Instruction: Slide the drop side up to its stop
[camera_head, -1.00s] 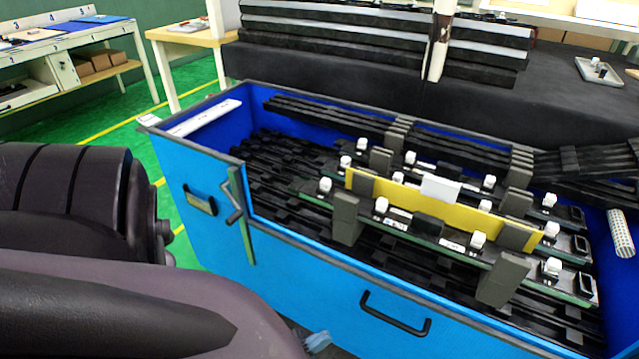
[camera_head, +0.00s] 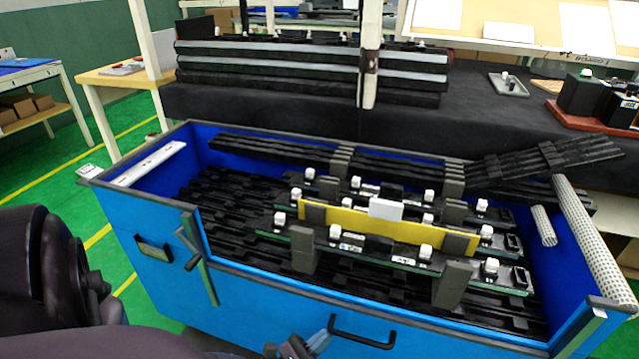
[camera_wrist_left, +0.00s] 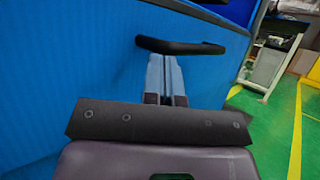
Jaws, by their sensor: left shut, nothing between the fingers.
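The drop side (camera_head: 270,309) is the blue front panel of the crate. Its top edge lies below the crate's rim, and a black bow handle (camera_head: 362,333) is on its face. A latch lever (camera_head: 188,246) sits by the guide post at its left end. My left gripper (camera_head: 318,343) is shut and empty, low in front of the panel at the handle's left end. In the left wrist view its fingertips (camera_wrist_left: 165,62) reach up to the handle (camera_wrist_left: 180,47); I cannot tell if they touch. My right gripper is not in view.
The blue crate (camera_head: 137,203) holds black trim strips, green boards with white clips (camera_head: 400,257) and a yellow bar (camera_head: 345,222). A black-covered bench (camera_head: 260,108) stands behind. Green floor is free at left.

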